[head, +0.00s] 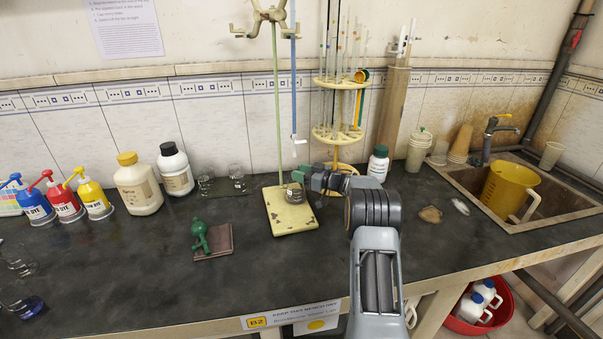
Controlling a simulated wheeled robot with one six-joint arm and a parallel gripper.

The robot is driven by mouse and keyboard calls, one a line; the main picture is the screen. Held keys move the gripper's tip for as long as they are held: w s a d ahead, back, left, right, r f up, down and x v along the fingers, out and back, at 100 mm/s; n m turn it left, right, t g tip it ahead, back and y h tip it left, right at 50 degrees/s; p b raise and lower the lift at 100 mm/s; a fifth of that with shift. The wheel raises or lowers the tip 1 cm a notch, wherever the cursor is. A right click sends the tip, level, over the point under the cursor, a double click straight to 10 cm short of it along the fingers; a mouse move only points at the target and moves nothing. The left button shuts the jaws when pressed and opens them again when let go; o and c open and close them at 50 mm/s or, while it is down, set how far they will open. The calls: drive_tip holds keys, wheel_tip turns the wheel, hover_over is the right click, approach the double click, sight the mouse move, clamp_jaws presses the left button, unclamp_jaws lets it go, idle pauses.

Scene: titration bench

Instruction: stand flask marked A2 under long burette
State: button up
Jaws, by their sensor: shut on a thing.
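The burette stand has a cream base plate (294,220), a green rod (277,110) and a clamp (268,14) on top. A long blue burette (293,75) hangs upright from the clamp, its white tap (298,140) above the plate. My gripper (298,181) reaches in from the right, shut on a small glass flask (295,194) with dark contents. The flask is over the rear part of the plate, roughly below the burette tip. I cannot tell whether it touches the plate. Its marking is not readable, and the gripper hides part of it.
Two glass flasks (237,173) stand behind left. A green object on a brown block (213,242) is front left. Bottles, dye pumps (66,203) and glassware line the left. A pipette rack (338,134) and white bottle (378,163) stand behind my arm; a sink (560,205) is right.

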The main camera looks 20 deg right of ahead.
drive_tip(key=o, duration=0.8)
drive_tip(key=shift+c, duration=0.8)
drive_tip(key=p+v, duration=0.1)
drive_tip(key=v, duration=0.8)
idle(0.5)
